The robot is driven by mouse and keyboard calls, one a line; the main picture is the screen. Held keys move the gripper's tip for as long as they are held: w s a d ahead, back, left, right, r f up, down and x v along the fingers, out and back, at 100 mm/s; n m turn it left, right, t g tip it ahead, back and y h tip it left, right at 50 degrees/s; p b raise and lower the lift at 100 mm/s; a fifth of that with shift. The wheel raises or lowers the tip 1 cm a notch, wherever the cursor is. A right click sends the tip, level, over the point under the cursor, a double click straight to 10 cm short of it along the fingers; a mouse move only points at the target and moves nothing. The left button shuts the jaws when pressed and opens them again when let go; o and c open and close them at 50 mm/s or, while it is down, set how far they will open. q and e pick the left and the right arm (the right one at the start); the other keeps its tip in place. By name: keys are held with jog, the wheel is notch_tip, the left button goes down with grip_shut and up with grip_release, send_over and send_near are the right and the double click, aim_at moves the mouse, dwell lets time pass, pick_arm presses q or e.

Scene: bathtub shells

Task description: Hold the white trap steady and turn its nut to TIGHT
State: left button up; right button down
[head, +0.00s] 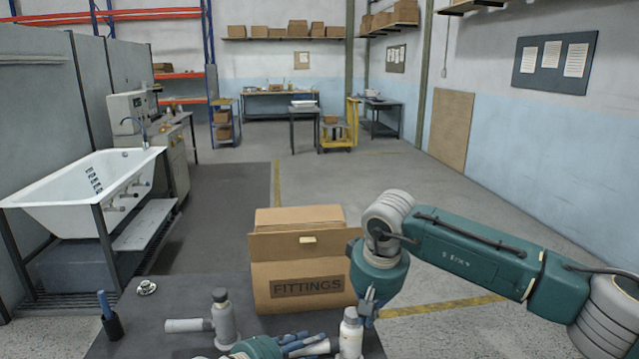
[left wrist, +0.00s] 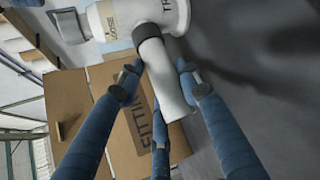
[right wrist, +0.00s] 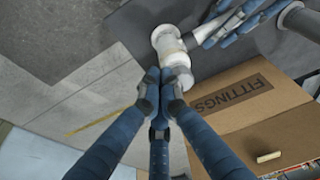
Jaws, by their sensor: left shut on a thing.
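The white trap (head: 350,337) stands upright at the near edge of the dark bench. Its side pipe (left wrist: 165,85) runs between the fingers of my left gripper (left wrist: 163,82), which is shut on it. In the left wrist view a dark collar joins the pipe to the body, and labels reading LOOSE (left wrist: 121,22) and, partly cut off, TR show. My right gripper (head: 370,300) is above the trap, its fingertips close together at the trap's upper end (right wrist: 177,66). I cannot tell whether they grip the nut.
A cardboard box marked FITTINGS (head: 330,270) stands just behind the trap. A grey trap-like fitting (head: 221,318) with a side pipe stands to the left. A dark holder with a blue-handled tool (head: 110,322) and a small metal part (head: 147,287) are further left.

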aim_at(353, 320)
pick_arm(q)
jog(key=shift+a+f, duration=0.25)
jog(key=shift+f, duration=0.15)
pick_arm(e)
notch_tip(353, 320, up, 5)
jog(key=a+f, duration=0.1)
jog(key=f, duration=0.1)
jog(key=a+f, duration=0.1)
jog(key=f, duration=0.1)
jog(key=a+f, duration=0.1)
jog(key=shift+a+f, duration=0.1)
jog(key=shift+f, duration=0.3)
pick_arm(q)
jog(key=shift+s+d, duration=0.1)
pick_arm(e)
jog(key=shift+f, duration=0.15)
pick_arm(q)
jog(key=shift+r, duration=0.1)
jog(key=shift+s+d, duration=0.1)
jog(key=shift+d, duration=0.05)
pick_arm(e)
jog(key=shift+d+f, duration=0.1)
jog(key=shift+d, duration=0.1)
dwell(0.3)
